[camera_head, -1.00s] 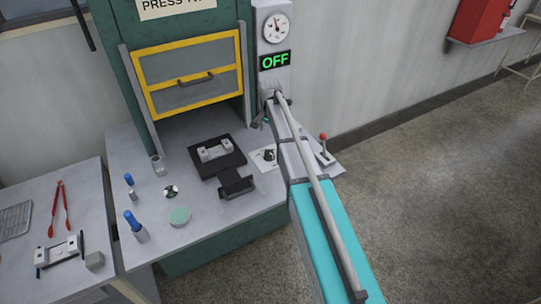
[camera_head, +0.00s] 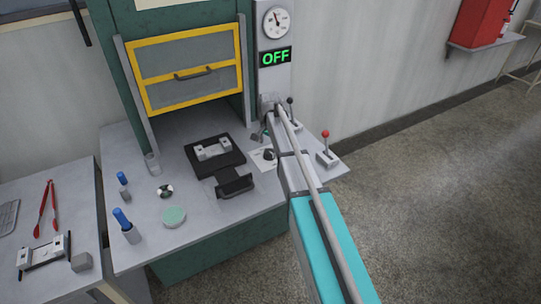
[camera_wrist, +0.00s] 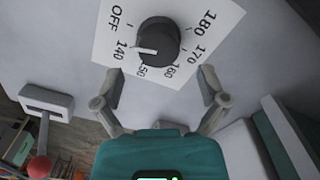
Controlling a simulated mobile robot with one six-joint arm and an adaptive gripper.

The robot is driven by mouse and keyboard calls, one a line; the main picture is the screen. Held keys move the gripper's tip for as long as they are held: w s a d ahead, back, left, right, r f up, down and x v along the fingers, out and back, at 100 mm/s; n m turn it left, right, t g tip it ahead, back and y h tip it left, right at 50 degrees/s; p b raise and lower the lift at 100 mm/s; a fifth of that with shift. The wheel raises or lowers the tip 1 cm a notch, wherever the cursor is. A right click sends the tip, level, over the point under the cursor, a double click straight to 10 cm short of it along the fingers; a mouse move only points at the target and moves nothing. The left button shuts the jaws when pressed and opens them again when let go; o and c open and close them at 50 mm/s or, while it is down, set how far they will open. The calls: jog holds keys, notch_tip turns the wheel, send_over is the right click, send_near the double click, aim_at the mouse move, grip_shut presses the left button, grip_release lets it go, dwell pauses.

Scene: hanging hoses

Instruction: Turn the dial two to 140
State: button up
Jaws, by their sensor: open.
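The black dial (camera_wrist: 159,40) sits on a white scale card (camera_wrist: 205,30) marked OFF and 140 to 180. Its white pointer mark faces left and slightly down in the wrist view, roughly toward the 140. The dial also shows small in the head view (camera_head: 269,154), just left of my arm, too small to read there. My gripper (camera_wrist: 161,76) is open and empty. Its two fingers are spread on either side below the dial in the wrist view, apart from the knob. In the head view my arm partly hides the gripper.
A red-knobbed lever (camera_head: 326,150) and a black-knobbed lever (camera_head: 290,112) stand right of my arm. A black fixture (camera_head: 214,153) lies left of the dial. The green OFF display (camera_head: 275,57) and a gauge (camera_head: 277,21) are above.

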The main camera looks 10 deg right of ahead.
aim_at(270, 150)
jog(key=shift+f+b, duration=1.5)
jog(key=shift+f, duration=0.35)
jog(key=c, duration=1.1)
